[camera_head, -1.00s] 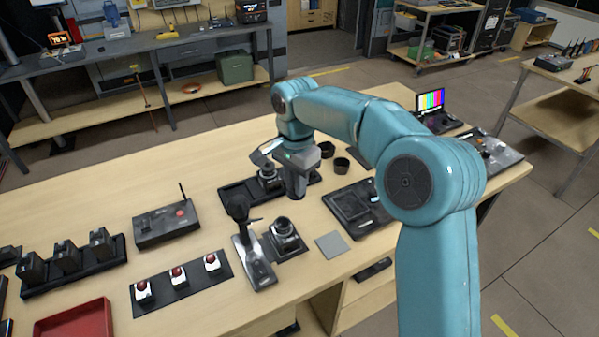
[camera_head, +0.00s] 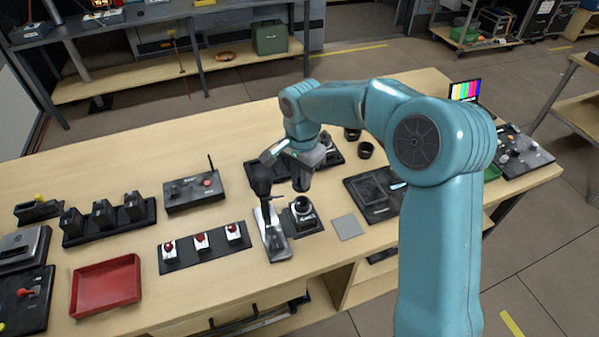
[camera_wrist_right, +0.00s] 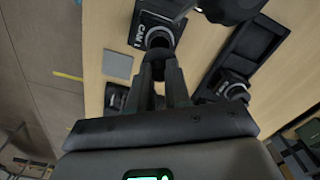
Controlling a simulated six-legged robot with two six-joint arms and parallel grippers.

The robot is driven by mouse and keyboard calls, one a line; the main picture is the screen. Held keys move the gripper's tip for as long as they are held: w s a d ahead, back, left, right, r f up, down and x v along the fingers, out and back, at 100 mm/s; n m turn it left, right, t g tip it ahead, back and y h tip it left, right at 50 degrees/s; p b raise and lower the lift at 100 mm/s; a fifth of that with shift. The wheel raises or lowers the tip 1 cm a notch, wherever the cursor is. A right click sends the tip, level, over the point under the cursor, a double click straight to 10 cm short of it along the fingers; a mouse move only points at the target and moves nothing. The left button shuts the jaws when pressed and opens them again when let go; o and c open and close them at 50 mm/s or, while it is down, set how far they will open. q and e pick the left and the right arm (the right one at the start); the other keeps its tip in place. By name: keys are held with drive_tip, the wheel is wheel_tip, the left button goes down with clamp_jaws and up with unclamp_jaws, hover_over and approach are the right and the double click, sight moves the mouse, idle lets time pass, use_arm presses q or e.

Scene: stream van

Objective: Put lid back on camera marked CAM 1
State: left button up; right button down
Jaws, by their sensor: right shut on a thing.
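The camera marked CAM 1 (camera_head: 303,220) is a small dark unit on a black base, lens upward, near the table's front edge. Its white "CAM 1" label and round lens show in the wrist view (camera_wrist_right: 152,32). My right gripper (camera_head: 302,186) points down just above it. In the wrist view the fingers (camera_wrist_right: 161,72) are shut on a small dark thing, probably the lid (camera_wrist_right: 163,70), beside the lens end in the picture. The fingers hide most of it, and I cannot tell whether it touches the camera. My left gripper is not in view.
A dark upright device on a silver base (camera_head: 276,238) stands close on the left of CAM 1. Another camera (camera_head: 281,168) sits in a black tray behind. A grey square (camera_head: 347,227) lies to the right. Two black cups (camera_head: 365,150) stand farther back.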

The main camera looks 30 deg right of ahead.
sight(302, 202)
drive_tip(key=shift+d+f, duration=0.1)
drive_tip(key=shift+f, duration=0.4)
wheel_tip(302, 202, down, 4)
drive_tip(key=b, duration=0.3)
drive_tip(key=shift+r, duration=0.2)
drive_tip(key=shift+f+b, duration=0.55)
drive_tip(key=shift+f, duration=0.1)
drive_tip(key=shift+f+b, duration=0.15)
drive_tip(key=shift+b, duration=0.2)
idle(0.8)
